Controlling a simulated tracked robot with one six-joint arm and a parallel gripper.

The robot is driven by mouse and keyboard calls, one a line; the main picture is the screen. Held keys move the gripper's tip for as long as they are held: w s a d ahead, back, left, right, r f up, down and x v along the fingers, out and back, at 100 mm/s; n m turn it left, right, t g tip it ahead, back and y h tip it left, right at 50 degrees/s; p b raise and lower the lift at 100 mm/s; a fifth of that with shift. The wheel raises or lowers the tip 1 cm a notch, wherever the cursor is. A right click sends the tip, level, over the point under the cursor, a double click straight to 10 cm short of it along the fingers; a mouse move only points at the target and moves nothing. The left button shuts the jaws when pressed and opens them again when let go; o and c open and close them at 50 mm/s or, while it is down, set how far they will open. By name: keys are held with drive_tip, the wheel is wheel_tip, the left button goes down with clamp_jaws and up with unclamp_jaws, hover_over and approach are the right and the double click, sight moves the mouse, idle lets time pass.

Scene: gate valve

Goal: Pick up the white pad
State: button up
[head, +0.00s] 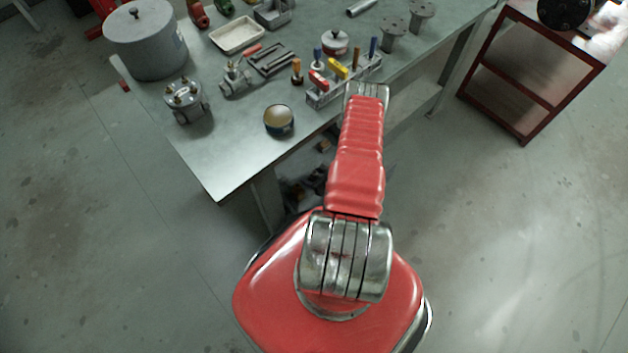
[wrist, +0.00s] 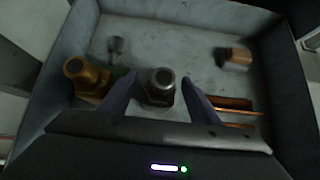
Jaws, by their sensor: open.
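I cannot pick out a white pad for certain in either view. In the wrist view my gripper (wrist: 159,80) is open, with its two dark fingers spread over a grey, open-topped container (wrist: 190,20). A dark metal hex fitting (wrist: 159,88) shows between the fingers; I cannot tell whether they touch it. A small tan and pale block (wrist: 235,58) lies to the right, its identity unclear. In the head view my red arm reaches toward the workbench, and my gripper is hidden behind it.
In the container are a brass fitting (wrist: 85,75), a small grey bolt-like part (wrist: 117,48) and copper-coloured rods (wrist: 235,105). The workbench (head: 225,150) carries a grey pot (head: 147,45), a pale tray (head: 238,35), a round tin (head: 279,120) and a rack of coloured-handled tools (head: 345,80).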

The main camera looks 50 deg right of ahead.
drive_tip(key=shift+x, duration=1.4)
drive_tip(key=shift+c, duration=0.7)
clamp_jaws()
